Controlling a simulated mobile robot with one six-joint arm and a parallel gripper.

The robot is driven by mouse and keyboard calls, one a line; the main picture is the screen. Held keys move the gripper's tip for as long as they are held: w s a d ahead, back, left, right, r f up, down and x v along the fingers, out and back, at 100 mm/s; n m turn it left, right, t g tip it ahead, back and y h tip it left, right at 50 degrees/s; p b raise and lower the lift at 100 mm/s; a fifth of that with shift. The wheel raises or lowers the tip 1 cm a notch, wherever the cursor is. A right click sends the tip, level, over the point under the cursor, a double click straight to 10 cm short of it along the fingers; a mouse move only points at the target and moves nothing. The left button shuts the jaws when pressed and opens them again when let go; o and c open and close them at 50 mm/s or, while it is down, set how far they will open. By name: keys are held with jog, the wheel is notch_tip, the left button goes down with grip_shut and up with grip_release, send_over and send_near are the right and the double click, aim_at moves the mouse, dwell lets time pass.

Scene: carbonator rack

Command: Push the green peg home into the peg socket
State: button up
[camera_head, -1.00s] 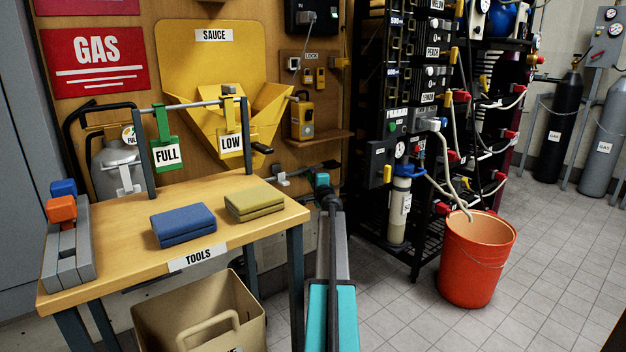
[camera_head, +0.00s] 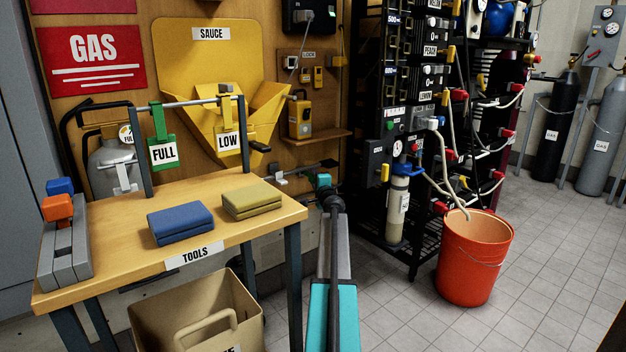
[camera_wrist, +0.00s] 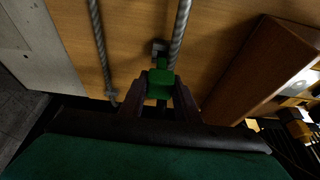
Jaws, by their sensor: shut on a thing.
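In the wrist view my gripper (camera_wrist: 160,88) is shut on the green peg (camera_wrist: 160,80), which sits between its two dark fingers. Just beyond the peg is a small grey block (camera_wrist: 159,46) against the wooden board, which looks like the peg socket. The peg lines up with it, but I cannot tell how deep it is in, as the fingers and the peg's own body cover the joint. In the head view I cannot make out the peg, and the gripper is not clear beyond my teal arm.
A wooden shelf (camera_wrist: 250,70) juts out at right in the wrist view. The head view shows a tool table (camera_head: 120,265) at left, a black rack (camera_head: 425,250) at right and an orange bucket (camera_head: 475,262).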

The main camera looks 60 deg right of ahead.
jog(key=shift+s+a, duration=0.25)
jog(key=shift+s, duration=0.4)
jog(key=shift+s+a, duration=0.2)
jog(key=shift+s, duration=0.45)
jog(key=shift+a+f, duration=0.1)
jog(key=shift+a, duration=0.05)
